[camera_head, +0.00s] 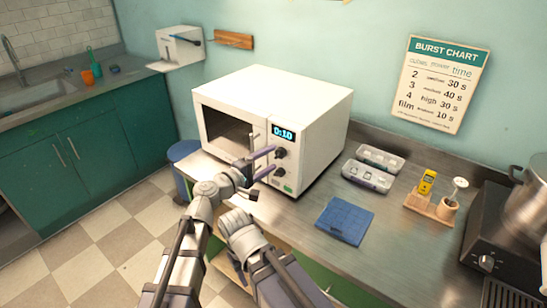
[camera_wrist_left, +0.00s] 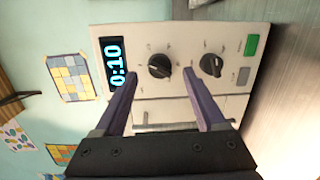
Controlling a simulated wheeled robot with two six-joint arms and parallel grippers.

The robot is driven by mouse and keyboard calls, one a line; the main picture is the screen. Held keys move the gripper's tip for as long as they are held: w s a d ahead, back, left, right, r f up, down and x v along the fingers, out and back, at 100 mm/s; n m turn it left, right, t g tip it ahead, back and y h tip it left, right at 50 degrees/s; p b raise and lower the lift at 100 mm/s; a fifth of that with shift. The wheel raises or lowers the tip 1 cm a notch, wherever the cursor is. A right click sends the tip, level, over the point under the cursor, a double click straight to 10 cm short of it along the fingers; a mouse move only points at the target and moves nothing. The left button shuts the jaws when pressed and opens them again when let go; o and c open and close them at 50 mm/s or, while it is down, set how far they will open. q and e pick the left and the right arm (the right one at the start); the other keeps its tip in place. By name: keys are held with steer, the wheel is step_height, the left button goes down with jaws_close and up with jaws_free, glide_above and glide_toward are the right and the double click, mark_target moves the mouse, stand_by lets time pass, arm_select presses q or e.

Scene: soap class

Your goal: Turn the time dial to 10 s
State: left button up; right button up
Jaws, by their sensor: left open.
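Below the display are an upper dark dial (camera_head: 280,153) and a lower dark dial (camera_head: 278,171). The dial labels are too small to read. My left gripper (camera_head: 267,161) is open and empty in front of the panel. The dial nearer the display (camera_wrist_left: 159,66) shows between the fingers, apparently just ahead of the tips. The other dial (camera_wrist_left: 211,65) is farther right. My right gripper is not seen.
A blue cloth (camera_head: 344,220), a clear tray (camera_head: 367,176) and a wooden stand with a yellow device (camera_head: 427,181) lie right of the microwave. A hotplate with a pot (camera_head: 527,203) stands at far right. A burst chart (camera_head: 441,84) hangs on the wall.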

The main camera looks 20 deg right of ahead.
arm_select(q)
steer(key=v, duration=0.5)
steer(key=shift+s+a, duration=0.2)
